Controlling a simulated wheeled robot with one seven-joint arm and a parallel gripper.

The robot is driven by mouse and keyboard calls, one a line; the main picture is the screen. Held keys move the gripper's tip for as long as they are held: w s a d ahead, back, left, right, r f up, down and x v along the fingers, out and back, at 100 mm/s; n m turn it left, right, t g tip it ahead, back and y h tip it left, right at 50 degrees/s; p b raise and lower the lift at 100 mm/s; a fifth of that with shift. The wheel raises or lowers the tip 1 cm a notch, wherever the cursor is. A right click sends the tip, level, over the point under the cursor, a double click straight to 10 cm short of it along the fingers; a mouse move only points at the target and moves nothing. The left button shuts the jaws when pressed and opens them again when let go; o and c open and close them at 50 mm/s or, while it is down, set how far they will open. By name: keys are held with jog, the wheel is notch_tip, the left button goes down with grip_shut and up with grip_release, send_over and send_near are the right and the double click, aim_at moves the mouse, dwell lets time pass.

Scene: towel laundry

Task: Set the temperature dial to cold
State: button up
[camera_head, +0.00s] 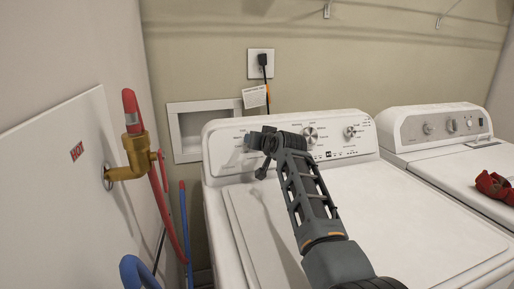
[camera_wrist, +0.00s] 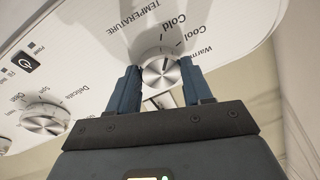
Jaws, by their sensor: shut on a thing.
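The temperature dial (camera_wrist: 159,74) is a round silver knob on the white washer's control panel, below the printed word TEMPERATURE in the wrist view. The words Cold, Cool and Warm are printed beside it. A dark mark on its face points up and slightly right, toward the Cold and Cool side; I cannot tell exactly which it meets. My gripper (camera_head: 258,141) is at the left end of the panel in the head view and hides the dial there. In the wrist view its two blue-grey fingers stand on either side of the dial, shut on it.
The washer (camera_head: 245,215) has other knobs (camera_head: 310,134) to the right on its panel. A power button (camera_wrist: 25,62) shows in the wrist view. A second white machine (camera_head: 440,160) with a red cloth (camera_head: 494,186) stands at right. A brass HOT valve (camera_head: 133,150) and hoses are at left.

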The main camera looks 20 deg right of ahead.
jog(key=shift+n+b, duration=0.3)
jog(key=shift+n, duration=0.3)
jog(key=shift+y, duration=0.3)
jog(key=o, duration=1)
jog(key=shift+o, duration=0.2)
jog(key=v, duration=0.7)
jog(key=shift+s+r, duration=0.2)
jog(key=shift+s, duration=0.2)
